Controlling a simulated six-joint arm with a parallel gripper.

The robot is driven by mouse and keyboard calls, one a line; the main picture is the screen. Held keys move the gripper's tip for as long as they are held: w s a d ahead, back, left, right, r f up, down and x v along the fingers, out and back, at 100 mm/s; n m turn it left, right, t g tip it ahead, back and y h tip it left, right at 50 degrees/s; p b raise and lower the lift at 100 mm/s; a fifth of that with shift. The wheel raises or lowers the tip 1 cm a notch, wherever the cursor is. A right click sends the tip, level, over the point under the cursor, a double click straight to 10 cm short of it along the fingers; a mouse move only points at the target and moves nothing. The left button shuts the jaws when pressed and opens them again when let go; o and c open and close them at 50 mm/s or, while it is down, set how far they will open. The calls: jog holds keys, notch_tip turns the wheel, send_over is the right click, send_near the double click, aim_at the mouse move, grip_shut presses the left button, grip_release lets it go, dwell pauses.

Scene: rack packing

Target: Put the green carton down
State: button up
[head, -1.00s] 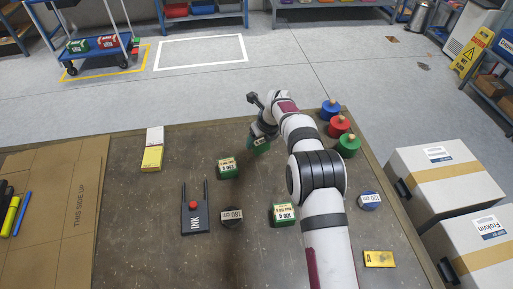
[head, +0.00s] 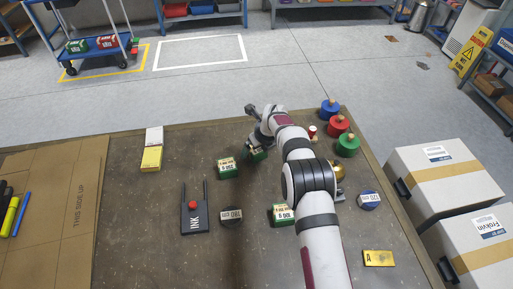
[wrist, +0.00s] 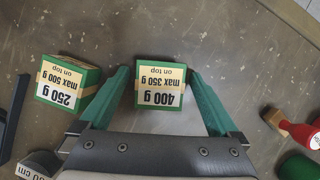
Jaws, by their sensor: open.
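The green carton (wrist: 161,98), with a cream label reading 400 g, stands label up on the table (head: 130,235). My gripper (wrist: 159,75) is open, with one green finger on each side of the carton and a small gap at both sides. In the head view this carton (head: 257,155) shows under my gripper, which partly hides it. A second green carton marked 250 g stands just left of it in the head view (head: 227,170) and in the wrist view (wrist: 68,82). A third green carton (head: 281,214) is partly hidden by my arm.
Blue, red and green knobbed weights (head: 337,125) stand at the right edge. Yellow and white boxes (head: 152,158) stand at the left.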

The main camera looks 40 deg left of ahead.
jog(key=shift+r, duration=0.1)
jog(key=s+d+r+n, duration=0.2)
jog(key=d+r+n, duration=0.1)
jog(key=d+r, duration=1.2)
jog(key=s+d+r+n+h, duration=0.1)
jog(key=s+d+r+n, duration=0.25)
jog(key=d, duration=0.35)
jog(key=s+d+r+n+h, duration=0.1)
jog(key=s+d+r+n, duration=0.1)
jog(key=s+d+r, duration=0.4)
jog(key=s+d+f+n+g, duration=0.1)
jog(key=s+d+n, duration=0.3)
jog(key=s, duration=0.6)
jog(key=s+d+f+n+g, duration=0.1)
jog(key=s+d+n, duration=0.3)
jog(key=s+d, duration=0.5)
jog(key=shift+s+f, duration=0.65)
jog(key=shift+f, duration=0.1)
